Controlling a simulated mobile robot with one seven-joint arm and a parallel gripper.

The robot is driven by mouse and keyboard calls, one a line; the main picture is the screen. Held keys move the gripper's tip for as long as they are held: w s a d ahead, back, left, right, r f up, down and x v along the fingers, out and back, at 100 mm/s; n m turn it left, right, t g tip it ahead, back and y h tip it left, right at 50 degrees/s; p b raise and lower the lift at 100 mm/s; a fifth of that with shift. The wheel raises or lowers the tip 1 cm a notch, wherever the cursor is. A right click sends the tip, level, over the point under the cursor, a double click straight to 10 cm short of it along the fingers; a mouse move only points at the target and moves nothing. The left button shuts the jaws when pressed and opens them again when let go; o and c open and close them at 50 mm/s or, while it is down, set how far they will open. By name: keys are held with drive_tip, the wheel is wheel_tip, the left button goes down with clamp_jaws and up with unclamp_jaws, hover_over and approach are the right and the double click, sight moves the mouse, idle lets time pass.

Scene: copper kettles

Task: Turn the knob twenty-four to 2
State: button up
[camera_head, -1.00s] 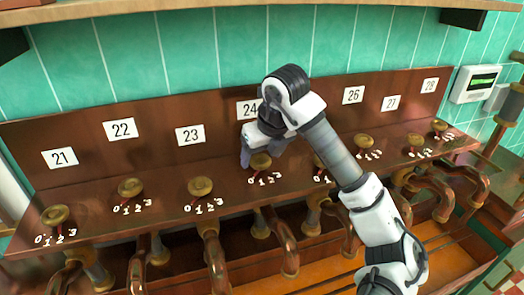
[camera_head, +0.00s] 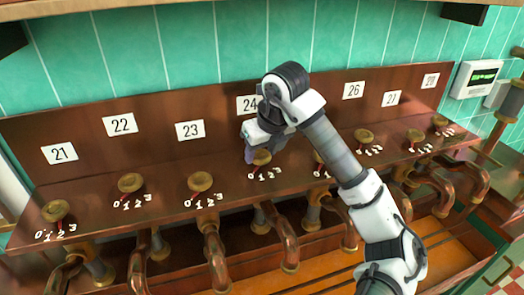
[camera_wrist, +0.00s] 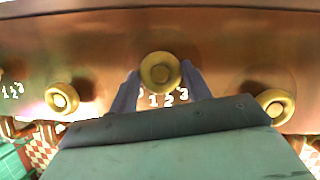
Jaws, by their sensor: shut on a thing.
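Knob twenty-four (camera_head: 262,158) is a round brass knob on the brown panel, below the white label 24 (camera_head: 247,104). White digits 0 to 3 lie in front of it. My gripper (camera_head: 254,152) is at this knob, its fingers coming down from above. In the wrist view the knob (camera_wrist: 160,71) sits between the two bluish fingers of my gripper (camera_wrist: 161,78), which are shut on its sides. The digits 1, 2 and 3 show below the knob there, and the 0 is mostly hidden by the left finger. I cannot tell which digit the pointer faces.
Similar knobs stand in a row, with knob twenty-three (camera_head: 200,182) to the left and knob twenty-six (camera_head: 363,136) to the right. My arm hides the label and part of the knob between twenty-four and twenty-six. Copper pipes (camera_head: 283,243) hang below the panel's front edge.

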drive_tip(key=shift+f, duration=0.1)
drive_tip(key=n+b, duration=0.2)
drive_tip(key=shift+d+f+y+b, duration=0.1)
drive_tip(key=shift+y+b, duration=0.3)
drive_tip(key=n+g+b, duration=0.1)
drive_tip(key=n+b, duration=0.1)
drive_tip(key=n, duration=0.1)
drive_tip(key=shift+w+y, duration=0.15)
drive_tip(key=shift+y, duration=0.25)
drive_tip(key=n, duration=0.1)
drive_tip(key=n+g, duration=0.1)
drive_tip(key=n, duration=0.1)
drive_tip(key=shift+w+r+y+b, duration=0.1)
drive_tip(key=shift+r+y+b, duration=0.15)
drive_tip(key=shift+y+b, duration=0.1)
drive_tip(key=shift+w+d+n+g, duration=0.1)
drive_tip(key=shift+n+g, duration=0.7)
drive_tip(key=shift+n, duration=0.8)
drive_tip(key=o, duration=1)
